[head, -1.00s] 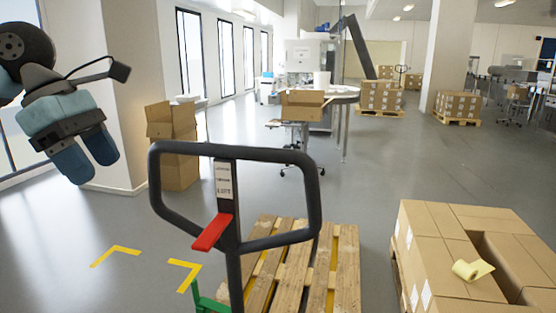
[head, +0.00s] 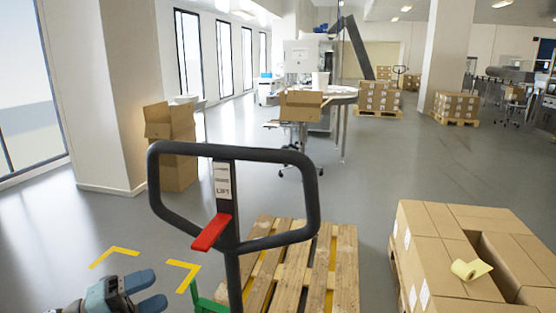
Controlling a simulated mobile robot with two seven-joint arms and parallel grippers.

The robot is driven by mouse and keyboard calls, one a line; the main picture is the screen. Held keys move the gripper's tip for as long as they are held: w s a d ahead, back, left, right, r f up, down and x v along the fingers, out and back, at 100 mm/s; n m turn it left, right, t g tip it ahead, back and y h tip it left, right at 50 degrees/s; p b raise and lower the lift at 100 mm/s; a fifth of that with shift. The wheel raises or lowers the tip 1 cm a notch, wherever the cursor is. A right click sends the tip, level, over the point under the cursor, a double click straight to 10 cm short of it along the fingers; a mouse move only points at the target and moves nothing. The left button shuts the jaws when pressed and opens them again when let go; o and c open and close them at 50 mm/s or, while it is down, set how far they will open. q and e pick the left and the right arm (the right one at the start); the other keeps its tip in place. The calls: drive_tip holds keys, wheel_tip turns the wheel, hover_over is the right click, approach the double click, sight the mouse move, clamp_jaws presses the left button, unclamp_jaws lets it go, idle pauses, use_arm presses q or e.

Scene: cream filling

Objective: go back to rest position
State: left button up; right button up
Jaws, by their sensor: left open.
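My left gripper (head: 150,291) is low at the bottom left of the head view, with its two blue fingers pointing right. The fingers are apart and nothing shows between them. It is to the left of the pallet jack handle (head: 313,195) and does not appear to touch it. My right gripper is out of view.
The pallet jack handle with its red lever (head: 211,232) stands upright in front. A wooden pallet (head: 345,270) lies behind it. Boxes (head: 430,255) with a tape roll (head: 466,270) are at right. Yellow corner marks (head: 184,265) are on the floor. Open floor lies beyond.

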use_arm(q)
drive_tip(key=s+a+f+n+t+y, duration=0.2)
drive_tip(key=s+a+f+n+y, duration=0.15)
drive_tip(key=f+n+y, duration=0.35)
drive_tip(key=s+a+f+n+t+y, duration=0.15)
drive_tip(key=a+f+n, duration=0.3)
drive_tip(key=f, duration=0.45)
drive_tip(key=s+a+f+n+g+y, duration=0.2)
drive_tip(key=s+a+f+n+y, duration=0.15)
drive_tip(key=s+f, duration=0.3)
drive_tip(key=s+a+f+n+g+y, duration=0.2)
drive_tip(key=s+f+n+y, duration=0.15)
drive_tip(key=s+f, duration=0.3)
drive_tip(key=d+r+n+t+h, duration=0.15)
drive_tip(key=d+n, duration=0.75)
drive_tip(key=d, duration=1)
wheel_tip(320, 180, up, 16)
drive_tip(key=a+p, duration=0.1)
drive_tip(key=p, duration=2.2)
drive_tip(key=shift+s+a, duration=0.4)
drive_tip(key=shift+s, duration=0.05)
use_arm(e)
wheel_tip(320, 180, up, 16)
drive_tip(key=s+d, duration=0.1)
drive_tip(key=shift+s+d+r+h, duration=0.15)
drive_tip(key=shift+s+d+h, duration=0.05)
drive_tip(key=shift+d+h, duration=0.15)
